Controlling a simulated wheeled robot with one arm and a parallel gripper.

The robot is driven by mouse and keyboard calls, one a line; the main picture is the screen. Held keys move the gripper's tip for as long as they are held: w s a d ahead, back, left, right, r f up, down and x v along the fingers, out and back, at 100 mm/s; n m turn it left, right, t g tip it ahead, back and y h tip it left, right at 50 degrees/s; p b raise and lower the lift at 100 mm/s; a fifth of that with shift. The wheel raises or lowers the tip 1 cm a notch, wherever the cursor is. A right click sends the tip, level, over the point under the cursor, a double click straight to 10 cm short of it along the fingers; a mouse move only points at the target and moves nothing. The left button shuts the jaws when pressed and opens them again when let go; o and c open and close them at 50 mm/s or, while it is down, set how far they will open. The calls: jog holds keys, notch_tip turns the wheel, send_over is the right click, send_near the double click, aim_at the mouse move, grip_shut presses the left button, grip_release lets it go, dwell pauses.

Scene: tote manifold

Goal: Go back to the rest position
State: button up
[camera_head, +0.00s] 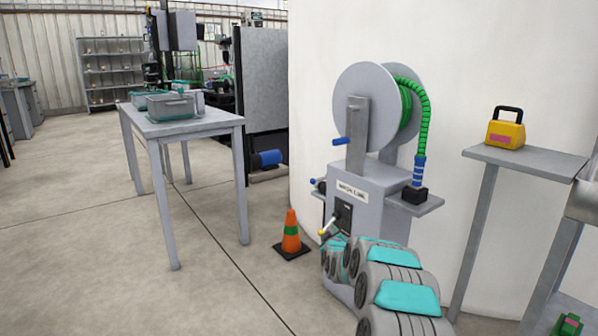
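My teal and grey arm rises from the bottom edge, right of centre, and reaches toward the front of a grey machine. The fingers of my gripper cannot be made out, and I see nothing held. The grey machine (375,190) carries a large reel (366,95) with green hose (420,105) on it. A lever with a yellow tip (321,232) sticks out at its lower front, close to the far end of my arm. My arm hides the lower part of the machine; I cannot tell whether they touch.
An orange cone (291,233) stands on the floor left of the machine. A grey table (188,129) with a grey bin (170,106) stands at left. A yellow box with a black handle (505,133) sits on a grey stand (530,161) at right. Floor at lower left is clear.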

jog(key=s+a+r+m+g+y+p, duration=0.15)
jog(key=s+r+g, duration=0.3)
jog(key=s, duration=0.95)
jog(key=s+a+r+m+g+p, duration=0.15)
jog(key=s+r+g, duration=0.3)
jog(key=s, duration=0.95)
jog(key=s+d+r+m+g, duration=0.1)
jog(key=s+d+g, duration=0.1)
jog(key=s, duration=1.3)
jog(key=s+d+r+m+g+h+p, duration=0.1)
jog(key=s+d+m+g, duration=0.1)
jog(key=s, duration=1.3)
jog(key=s+d+r+m+g+h, duration=0.1)
jog(key=s+d+m+g, duration=0.1)
jog(key=s, duration=1.3)
jog(key=shift+d+g+p, duration=0.4)
jog(key=shift+d+g, duration=0.35)
jog(key=shift+g, duration=0.35)
